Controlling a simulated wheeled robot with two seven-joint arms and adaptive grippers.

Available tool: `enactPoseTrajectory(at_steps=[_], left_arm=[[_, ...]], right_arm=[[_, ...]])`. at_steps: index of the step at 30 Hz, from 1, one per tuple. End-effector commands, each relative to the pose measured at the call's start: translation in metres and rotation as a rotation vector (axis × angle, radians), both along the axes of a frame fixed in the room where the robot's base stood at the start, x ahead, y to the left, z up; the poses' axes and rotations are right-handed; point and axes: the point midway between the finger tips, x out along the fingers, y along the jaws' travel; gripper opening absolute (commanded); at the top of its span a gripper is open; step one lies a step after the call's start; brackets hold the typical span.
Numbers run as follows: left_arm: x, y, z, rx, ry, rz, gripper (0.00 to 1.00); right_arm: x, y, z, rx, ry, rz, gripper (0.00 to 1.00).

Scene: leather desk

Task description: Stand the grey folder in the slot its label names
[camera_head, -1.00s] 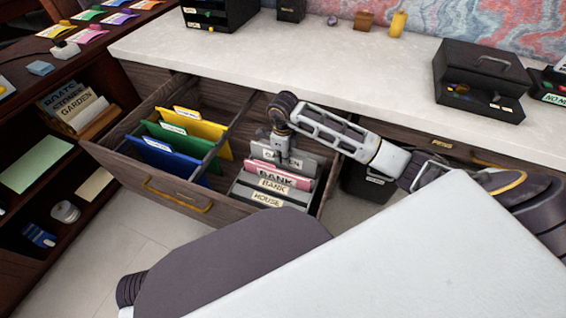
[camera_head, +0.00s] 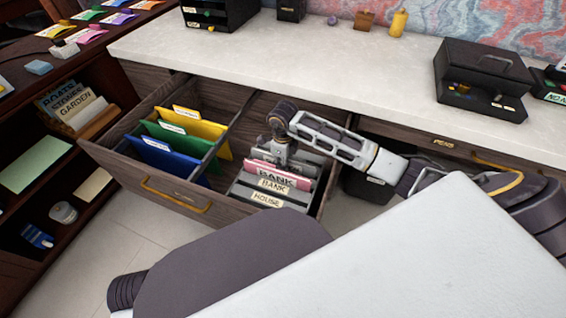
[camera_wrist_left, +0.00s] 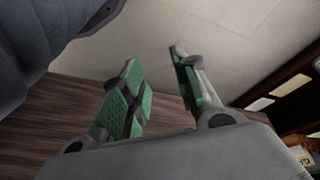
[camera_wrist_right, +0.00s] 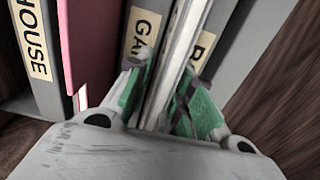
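The grey folder (camera_head: 308,157) is partly hidden by my right gripper (camera_head: 281,158). In the right wrist view the folder (camera_wrist_right: 172,65) shows as a thin pale edge between the green pads of my right gripper (camera_wrist_right: 165,90), which is shut on it. The rack (camera_head: 240,188) sits in the right part of the open drawer. Its front labels read HOUSE and BANK. A label beginning GA (camera_wrist_right: 143,42) lies just left of the held folder. Whether the folder touches the rack floor cannot be told. My left gripper (camera_wrist_left: 155,75) is open and empty, absent from the head view.
A pink folder (camera_wrist_right: 90,45) stands in the rack beside the GA label. Yellow (camera_head: 198,125), green (camera_head: 180,140) and blue (camera_head: 165,160) folders hang in the drawer's left part. The white desktop (camera_head: 330,55) lies behind. The left shelf holds several papers.

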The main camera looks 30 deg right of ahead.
Motion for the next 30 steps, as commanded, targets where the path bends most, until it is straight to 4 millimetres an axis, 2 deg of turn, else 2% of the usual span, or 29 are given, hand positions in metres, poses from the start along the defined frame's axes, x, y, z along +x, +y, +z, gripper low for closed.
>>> enactPoseTrajectory(at_steps=[15,20,30], left_arm=[[0.0,0.0,0.002,0.001,-0.001,0.0,0.3],[-0.002,0.001,-0.005,0.007,0.016,0.001,0.3],[-0.001,0.005,-0.02,0.023,0.041,0.004,0.3]], right_arm=[[0.0,0.0,0.004,0.001,-0.001,0.001,0.3],[0.001,0.0,0.019,-0.001,-0.002,0.0,0.3],[0.001,0.0,0.068,-0.002,-0.003,0.001,0.3]])
